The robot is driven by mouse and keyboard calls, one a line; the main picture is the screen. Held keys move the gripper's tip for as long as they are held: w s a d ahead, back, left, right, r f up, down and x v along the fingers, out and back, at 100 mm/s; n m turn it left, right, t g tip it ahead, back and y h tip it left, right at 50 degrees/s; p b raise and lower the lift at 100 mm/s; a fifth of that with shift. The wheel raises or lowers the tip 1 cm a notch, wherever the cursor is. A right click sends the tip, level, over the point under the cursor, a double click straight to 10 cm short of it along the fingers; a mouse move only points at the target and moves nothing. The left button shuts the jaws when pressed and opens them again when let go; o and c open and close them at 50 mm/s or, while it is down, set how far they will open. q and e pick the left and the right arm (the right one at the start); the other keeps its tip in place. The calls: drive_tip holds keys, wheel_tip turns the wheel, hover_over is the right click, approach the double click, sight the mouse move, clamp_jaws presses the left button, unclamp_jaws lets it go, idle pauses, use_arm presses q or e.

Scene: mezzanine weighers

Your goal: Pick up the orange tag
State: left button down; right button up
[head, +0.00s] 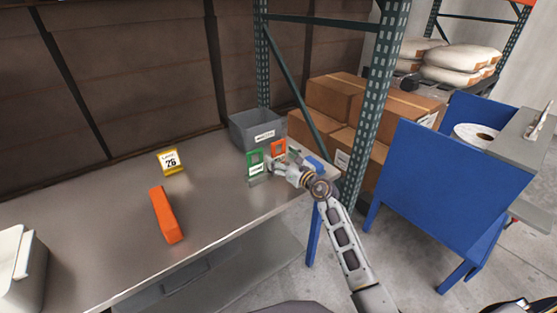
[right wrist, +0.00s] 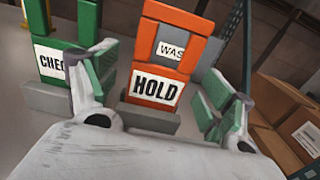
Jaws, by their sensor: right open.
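The orange tag (head: 279,147) stands upright near the right end of the grey table. In the right wrist view the orange tag (right wrist: 153,92) carries a white label reading HOLD and stands in a grey base. My right gripper (head: 284,166) is open in front of it. In the right wrist view its two fingers (right wrist: 155,85) appear on either side of the tag, with the tag beyond them and nothing held. A green tag (head: 255,165) stands just left of it; this green tag (right wrist: 60,60) has a partly hidden label. My left gripper is not in view.
A grey bin (head: 243,128) stands behind the tags. A yellow sign (head: 170,161) reading 26 and a long orange block (head: 165,214) are further left on the table (head: 100,235). A green rack post (head: 381,95) and cardboard boxes (head: 336,96) stand to the right.

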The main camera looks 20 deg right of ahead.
drive_tip(key=shift+x, duration=0.8)
drive_tip(key=c, duration=1)
